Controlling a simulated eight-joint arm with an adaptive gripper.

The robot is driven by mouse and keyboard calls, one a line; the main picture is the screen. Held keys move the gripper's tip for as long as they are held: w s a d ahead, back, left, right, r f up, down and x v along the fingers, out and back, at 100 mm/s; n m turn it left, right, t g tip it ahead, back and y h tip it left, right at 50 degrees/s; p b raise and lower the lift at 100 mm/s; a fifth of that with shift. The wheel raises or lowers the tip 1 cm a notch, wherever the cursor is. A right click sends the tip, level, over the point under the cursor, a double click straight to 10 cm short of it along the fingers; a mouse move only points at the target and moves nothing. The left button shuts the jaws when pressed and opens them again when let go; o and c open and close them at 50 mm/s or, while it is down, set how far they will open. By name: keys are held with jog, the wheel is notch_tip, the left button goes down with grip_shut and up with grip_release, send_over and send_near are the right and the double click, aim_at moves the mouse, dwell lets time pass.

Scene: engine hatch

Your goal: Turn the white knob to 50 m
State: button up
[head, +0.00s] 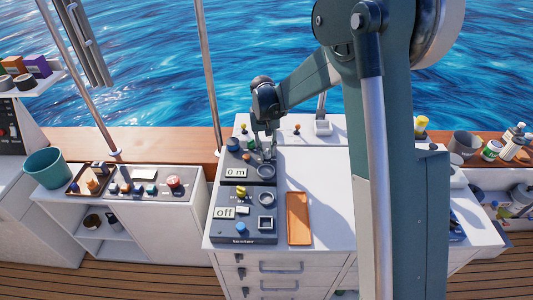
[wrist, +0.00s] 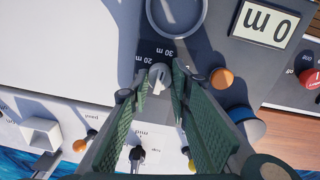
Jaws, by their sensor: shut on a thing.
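The white knob (wrist: 159,77) sits on a dark panel in the wrist view, between the tips of my gripper (wrist: 160,84). The gripper's green-padded fingers are shut on it from both sides. Marks for 20 m and 30 m show beside the knob, upside down; a 50 m mark cannot be made out. A display (wrist: 265,22) on the same panel reads 0 m, and it also shows in the head view (head: 236,173). In the head view my gripper (head: 267,156) points down at the upper panel, and its fingers largely hide the knob.
An orange button (wrist: 222,78) and a blue knob (wrist: 247,123) stand close to the right finger in the wrist view. A round dark ring (wrist: 177,32) lies beyond the knob. In the head view, an orange tray (head: 298,218) lies right of the lower panel (head: 240,229).

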jog(key=m+b, duration=0.1)
jog(key=m, duration=0.4)
jog(key=shift+d+m, duration=0.1)
jog(key=shift+m, duration=0.2)
jog(key=shift+m+g+b, duration=0.3)
jog(key=shift+m+b, duration=0.4)
jog(key=shift+m, duration=1.5)
jog(key=o, duration=0.9)
jog(key=shift+r, duration=0.15)
jog(key=r, duration=1.1)
jog(key=shift+w+r, duration=0.2)
jog(key=shift+r, duration=0.15)
